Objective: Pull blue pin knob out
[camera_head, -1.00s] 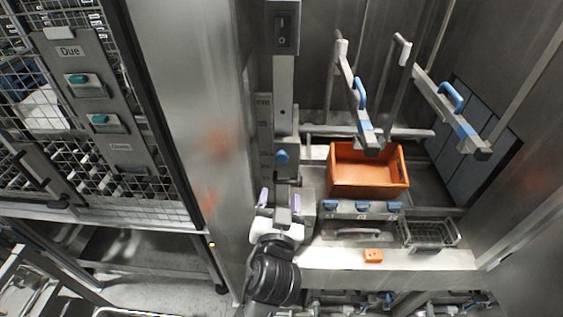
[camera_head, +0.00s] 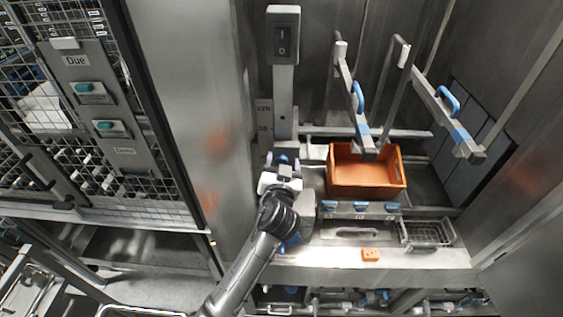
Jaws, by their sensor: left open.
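The blue pin knob (camera_head: 283,158) sits low on the grey upright post, below the switch box, in the head view. It is partly hidden by my left gripper (camera_head: 282,163). That gripper is open, with its pale fingers on either side of the knob. I cannot tell whether the fingers touch it. My right gripper is not in view.
The switch box (camera_head: 283,36) tops the post (camera_head: 284,105). An orange crate (camera_head: 366,190) stands to the right, under bars with blue handles (camera_head: 448,101). A wire basket (camera_head: 428,233) and a small orange block (camera_head: 371,255) are in front. A mesh cage (camera_head: 60,185) is at left.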

